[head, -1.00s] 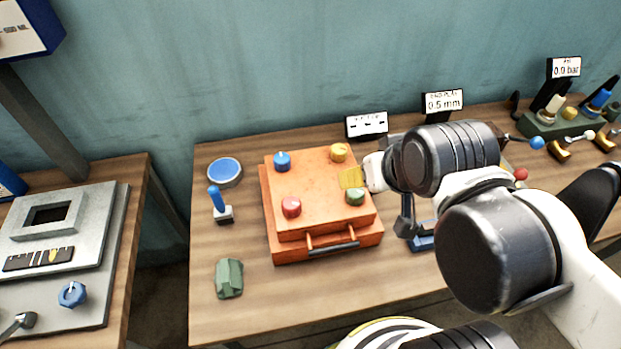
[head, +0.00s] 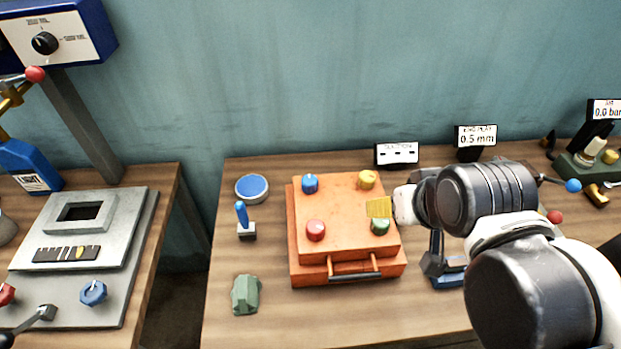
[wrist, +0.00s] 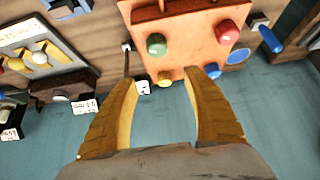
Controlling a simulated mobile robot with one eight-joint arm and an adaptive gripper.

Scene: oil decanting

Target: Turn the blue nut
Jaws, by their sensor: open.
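The blue nut (head: 310,184) is at the far left corner of the orange box top (head: 344,200). In the wrist view the blue nut (wrist: 213,70) shows close to the tip of the right finger; I cannot tell the distance in depth. A yellow nut (head: 367,179), a red nut (head: 316,230) and a green nut (head: 380,226) sit at the other corners. My gripper (head: 378,207) is above the right side of the box, apart from the blue nut in the head view. In the wrist view my gripper (wrist: 160,77) is open, its yellow fingers spread and empty.
A blue-topped round dish (head: 252,188), a blue-handled lever (head: 243,222) and a green block (head: 246,294) stand left of the box. Small signs (head: 396,154) stand behind it. A second bench with a grey panel (head: 130,240) is at the left, across a gap.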

